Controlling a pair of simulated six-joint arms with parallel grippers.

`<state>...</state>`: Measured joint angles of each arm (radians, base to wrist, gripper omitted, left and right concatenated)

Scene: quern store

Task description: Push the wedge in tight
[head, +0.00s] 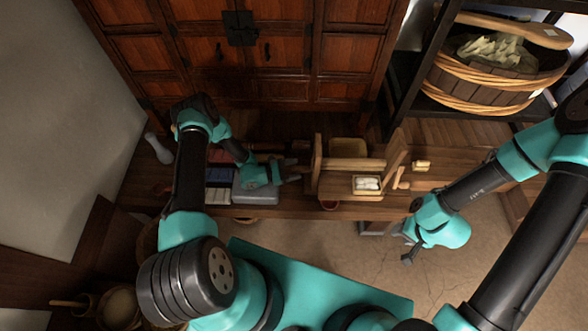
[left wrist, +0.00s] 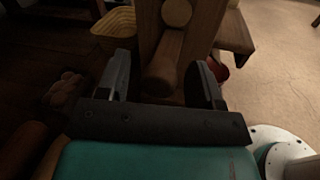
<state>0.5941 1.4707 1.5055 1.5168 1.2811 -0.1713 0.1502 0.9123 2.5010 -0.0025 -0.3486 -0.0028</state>
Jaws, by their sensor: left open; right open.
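A wooden frame (head: 318,165) with uprights stands on the bench. My left gripper (head: 289,173) is open at its left side. In the left wrist view, my left gripper (left wrist: 164,66) has its fingers on either side of a rounded wooden piece (left wrist: 164,60) that projects from an upright (left wrist: 150,25). I cannot tell whether this piece is the wedge, or whether the fingers touch it. A small pale block (head: 422,166) lies on the bench right of the frame. My right gripper (head: 409,253) is open, pointing down over the floor in front of the bench.
A small tray (head: 367,195) with white pieces sits at the frame's front. A yellowish basket (head: 348,147) stands behind. A grey box (head: 253,192) is under my left forearm. A reddish bowl (head: 329,205) is near the bench's front edge. A wooden tub (head: 480,88) stands at right.

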